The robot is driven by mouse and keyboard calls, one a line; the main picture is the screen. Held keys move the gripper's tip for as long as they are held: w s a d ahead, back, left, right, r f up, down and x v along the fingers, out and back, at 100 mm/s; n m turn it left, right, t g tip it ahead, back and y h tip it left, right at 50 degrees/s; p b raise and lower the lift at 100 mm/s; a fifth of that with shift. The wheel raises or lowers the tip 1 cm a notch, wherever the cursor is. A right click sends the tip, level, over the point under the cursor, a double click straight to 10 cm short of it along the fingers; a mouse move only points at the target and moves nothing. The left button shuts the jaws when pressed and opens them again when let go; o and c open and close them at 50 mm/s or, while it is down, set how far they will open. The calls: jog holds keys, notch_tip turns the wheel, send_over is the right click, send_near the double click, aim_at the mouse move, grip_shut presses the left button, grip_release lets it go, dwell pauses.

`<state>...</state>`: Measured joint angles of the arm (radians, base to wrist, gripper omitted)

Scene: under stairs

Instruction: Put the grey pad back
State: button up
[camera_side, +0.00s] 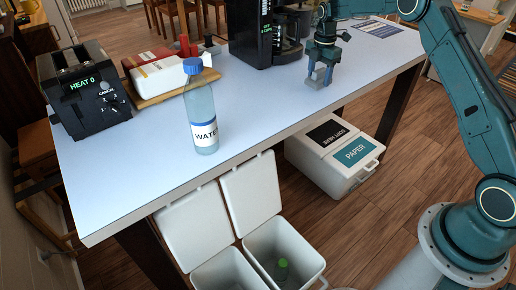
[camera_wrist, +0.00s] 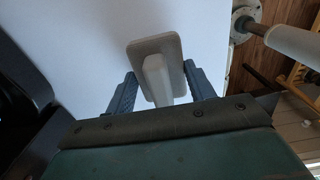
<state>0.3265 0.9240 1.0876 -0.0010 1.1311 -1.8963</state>
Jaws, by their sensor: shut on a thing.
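The grey pad (camera_side: 316,83) is a small pale block at the right part of the light table (camera_side: 120,180), in front of the coffee machine. In the wrist view the pad (camera_wrist: 152,50) shows a flat rectangular plate with a raised grip. My gripper (camera_side: 319,71) points down over it. In the wrist view my gripper's fingers (camera_wrist: 158,76) stand on either side of the grip and are shut on it. The pad is at or just above the table top; I cannot tell whether it touches.
A black coffee machine (camera_side: 251,38) stands behind the gripper. A water bottle (camera_side: 203,112), a toaster (camera_side: 88,92) and a wooden tray (camera_side: 153,99) with a white-and-red item are to the left. A printed sheet (camera_side: 378,28) lies at right. Bins (camera_side: 283,236) stand below the front edge.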

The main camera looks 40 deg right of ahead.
aim_at(320, 70)
jog(key=shift+f, duration=0.35)
jog(key=shift+f, duration=0.1)
jog(key=o, duration=0.9)
jog(key=shift+o, duration=0.2)
notch_tip(320, 70, up, 11)
jog(key=shift+r, duration=0.65)
